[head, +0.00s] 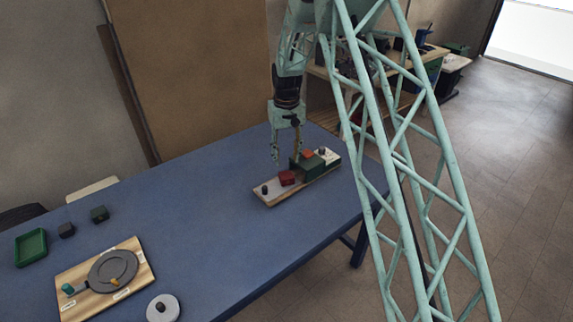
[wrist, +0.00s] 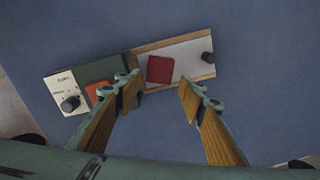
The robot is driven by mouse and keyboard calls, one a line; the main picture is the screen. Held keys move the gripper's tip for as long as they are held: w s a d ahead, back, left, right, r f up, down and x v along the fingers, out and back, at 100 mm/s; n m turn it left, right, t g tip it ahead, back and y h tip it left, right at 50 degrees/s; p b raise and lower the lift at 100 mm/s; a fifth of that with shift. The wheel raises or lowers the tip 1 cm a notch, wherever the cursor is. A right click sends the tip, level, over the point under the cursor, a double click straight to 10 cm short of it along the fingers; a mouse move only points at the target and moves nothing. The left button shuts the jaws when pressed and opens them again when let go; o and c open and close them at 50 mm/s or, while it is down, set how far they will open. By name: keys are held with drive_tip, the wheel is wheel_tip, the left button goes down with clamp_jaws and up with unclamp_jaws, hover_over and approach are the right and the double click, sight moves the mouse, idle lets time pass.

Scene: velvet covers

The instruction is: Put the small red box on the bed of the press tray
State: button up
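The small red box (head: 287,177) lies on the pale bed of a long wooden-edged device, which I take to be the press tray (head: 268,196), beside its green block (head: 313,166). In the wrist view the red box (wrist: 160,69) sits on the bed (wrist: 188,56) between the green block (wrist: 100,70) and a dark knob. My gripper (head: 286,156) is above the device, pointing down. In the wrist view its two fingers (wrist: 160,98) are spread apart with nothing between the tips, and the box shows just beyond them.
An orange part (wrist: 98,92) and a dial (wrist: 70,103) are at the device's other end. At the left of the blue table (head: 205,195) are a green tray (head: 31,246), two small dark blocks, a wooden board with a grey disc (head: 112,270), and a round white piece (head: 163,308).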

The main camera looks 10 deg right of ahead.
drive_tip(key=shift+r, duration=1.1)
